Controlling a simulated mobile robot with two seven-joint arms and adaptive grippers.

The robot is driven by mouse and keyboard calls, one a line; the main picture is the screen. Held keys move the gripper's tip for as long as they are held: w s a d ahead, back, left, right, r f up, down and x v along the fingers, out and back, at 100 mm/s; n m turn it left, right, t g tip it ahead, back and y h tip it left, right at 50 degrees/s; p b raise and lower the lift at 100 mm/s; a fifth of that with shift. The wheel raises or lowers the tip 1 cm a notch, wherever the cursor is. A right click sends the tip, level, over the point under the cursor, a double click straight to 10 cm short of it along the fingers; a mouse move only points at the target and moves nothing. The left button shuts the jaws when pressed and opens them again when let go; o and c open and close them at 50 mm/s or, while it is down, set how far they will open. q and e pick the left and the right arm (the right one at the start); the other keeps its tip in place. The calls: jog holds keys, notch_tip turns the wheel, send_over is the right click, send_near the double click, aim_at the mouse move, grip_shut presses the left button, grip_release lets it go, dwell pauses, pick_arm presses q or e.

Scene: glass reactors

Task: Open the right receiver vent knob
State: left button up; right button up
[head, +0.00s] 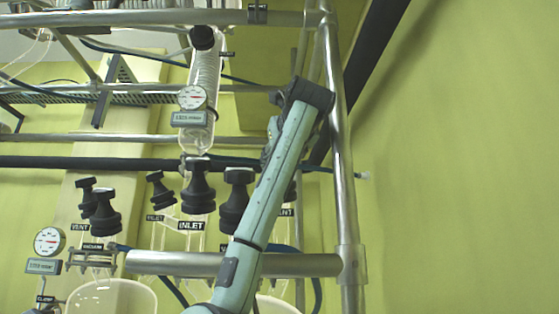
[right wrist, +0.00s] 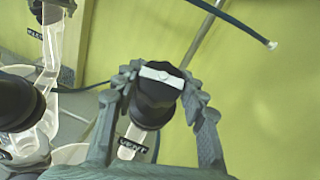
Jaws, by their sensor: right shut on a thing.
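The right receiver vent knob (right wrist: 156,97) is black with a pale bar across its top. It fills the space between the fingers of my right gripper (right wrist: 162,80) in the right wrist view. The gripper is shut on the knob, with a finger on each side. A label reading VENT (right wrist: 133,142) shows beneath it, partly covered by the gripper. In the head view my right arm covers most of this knob, and only part of its label (head: 287,211) shows beside the arm. My left gripper is not in view.
Other black knobs stand close by, including the inlet knob (head: 198,188) and a left vent knob (head: 86,190). A metal post (head: 340,150) and a horizontal rail (head: 180,263) frame the area. A glass condenser (head: 204,80) with a gauge (head: 191,98) hangs above. The right side shows bare wall.

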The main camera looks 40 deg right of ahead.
jog(key=o, duration=1.2)
jog(key=shift+c, duration=0.2)
jog(key=v, duration=1.2)
jog(key=shift+a+f, duration=0.1)
